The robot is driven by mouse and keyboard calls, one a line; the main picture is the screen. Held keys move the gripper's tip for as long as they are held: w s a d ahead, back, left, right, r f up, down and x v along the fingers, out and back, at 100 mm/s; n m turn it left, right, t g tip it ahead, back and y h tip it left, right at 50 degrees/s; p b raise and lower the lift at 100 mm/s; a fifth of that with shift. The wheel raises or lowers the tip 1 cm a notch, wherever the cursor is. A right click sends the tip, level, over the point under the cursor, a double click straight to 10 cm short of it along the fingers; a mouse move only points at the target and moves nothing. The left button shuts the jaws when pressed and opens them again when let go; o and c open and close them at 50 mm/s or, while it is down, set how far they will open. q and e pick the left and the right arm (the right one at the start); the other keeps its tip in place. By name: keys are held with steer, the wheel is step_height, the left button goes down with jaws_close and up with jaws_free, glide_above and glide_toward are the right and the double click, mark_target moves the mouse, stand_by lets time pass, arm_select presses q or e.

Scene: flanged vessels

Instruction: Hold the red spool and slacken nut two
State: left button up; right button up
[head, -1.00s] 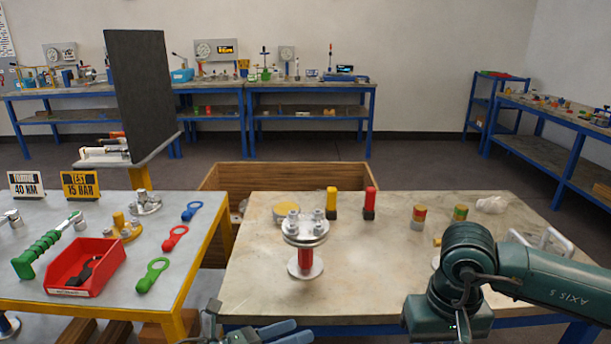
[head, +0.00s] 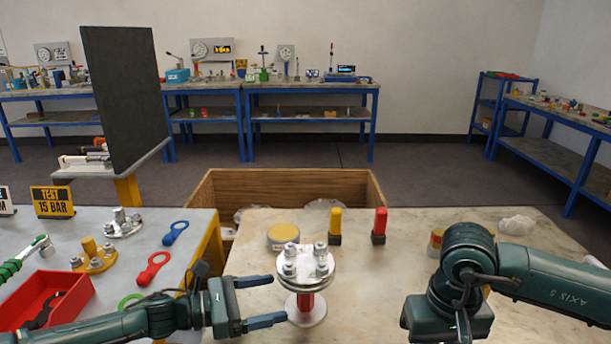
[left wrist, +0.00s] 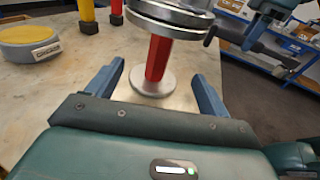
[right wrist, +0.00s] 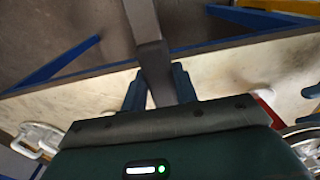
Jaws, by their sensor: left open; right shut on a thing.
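The red spool (head: 306,300) is a short red column on a round metal foot, with a bolted flange (head: 306,268) on top. Several nuts (head: 320,248) stand on the flange; I cannot read which is number two. My left gripper (head: 278,299) is open beside the spool, at its left. In the left wrist view the spool (left wrist: 158,55) stands upright between and beyond the open fingers, apart from them. My right gripper (right wrist: 160,74) is shut on a grey metal bar-like tool (right wrist: 147,25). In the head view my right arm hides its jaws.
A yellow-topped round tin (head: 283,233), a yellow post (head: 335,226) and a red post (head: 379,226) stand behind the spool. The left table holds a red bin (head: 55,298) and ring spanners (head: 153,268). A wooden crate (head: 290,185) stands behind the tables.

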mark_target(300, 308)
arm_select(q)
steer(key=b+x, duration=0.2)
steer(key=x, duration=0.3)
steer(key=shift+w+d+f, duration=0.15)
steer(key=shift+w+d, duration=0.05)
steer(key=shift+d, duration=0.1)
arm_select(e)
step_height(300, 308, down, 2)
arm_select(q)
steer(key=shift+w+d, duration=0.25)
steer(key=shift+d, duration=0.4)
arm_select(e)
steer(key=shift+f, duration=0.2)
arm_select(q)
steer(key=shift+c, duration=0.4)
steer(key=c, duration=1.4)
